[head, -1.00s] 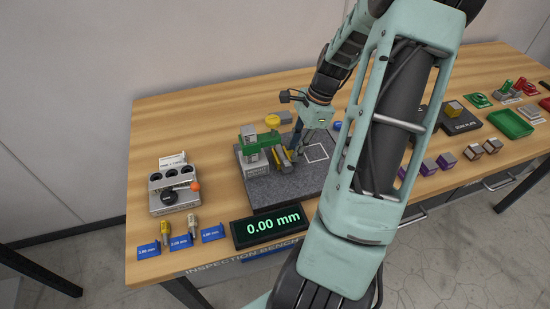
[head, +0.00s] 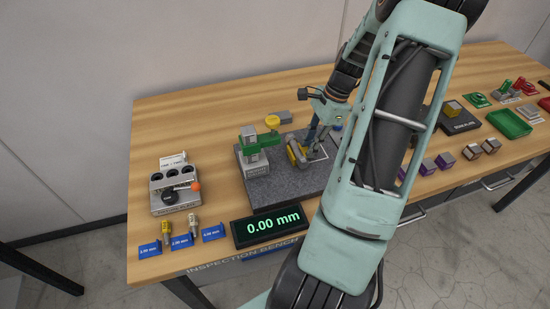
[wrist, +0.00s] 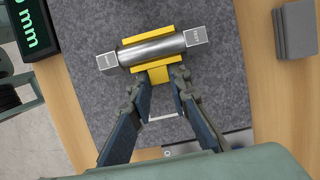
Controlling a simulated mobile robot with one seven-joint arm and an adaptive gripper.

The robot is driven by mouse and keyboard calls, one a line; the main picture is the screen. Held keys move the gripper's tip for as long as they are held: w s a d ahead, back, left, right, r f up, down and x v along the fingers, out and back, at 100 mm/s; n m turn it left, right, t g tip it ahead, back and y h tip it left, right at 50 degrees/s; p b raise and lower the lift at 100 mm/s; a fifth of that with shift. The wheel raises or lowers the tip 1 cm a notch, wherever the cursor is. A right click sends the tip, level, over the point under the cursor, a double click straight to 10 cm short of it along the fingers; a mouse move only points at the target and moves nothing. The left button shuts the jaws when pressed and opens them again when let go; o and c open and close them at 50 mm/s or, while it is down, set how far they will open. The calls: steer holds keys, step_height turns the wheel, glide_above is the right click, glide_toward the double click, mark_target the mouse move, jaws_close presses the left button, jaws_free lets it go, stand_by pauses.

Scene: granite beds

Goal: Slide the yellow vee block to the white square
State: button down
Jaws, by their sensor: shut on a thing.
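The yellow vee block (wrist: 158,74) sits on the dark granite plate (wrist: 215,85), with a grey cylinder (wrist: 150,51) lying across it. My gripper (wrist: 164,80) is shut on the block's yellow tab. In the head view my gripper (head: 307,147) is low over the plate beside the block. The white square's line shows partly between my fingers in the wrist view; my arm and gripper hide some of it in the head view.
A display reading 0.00 mm (head: 265,225) stands in front of the plate. A grey holder (head: 175,187) is at left. A yellow round thing (head: 272,121) and a grey block (head: 285,117) are behind the plate. A green tray (head: 510,123) is far right.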

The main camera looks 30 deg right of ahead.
mark_target(323, 151)
steer(key=shift+s+d+r+p, duration=0.1)
steer(key=shift+s+d+p, duration=0.1)
steer(key=shift+d, duration=0.7)
steer(key=shift+s+d+f+p, duration=0.1)
steer(key=shift+s+d, duration=0.15)
steer(key=shift+d, duration=0.65)
steer(key=shift+s+d+r+p, duration=0.1)
steer(key=shift+s+d+p, duration=0.1)
steer(key=shift+d, duration=0.7)
steer(key=shift+d, duration=0.2)
steer(key=c, duration=1.9)
jaws_free()
steer(key=shift+p+v, duration=2.15)
steer(key=shift+v, duration=0.8)
steer(key=shift+r, duration=0.1)
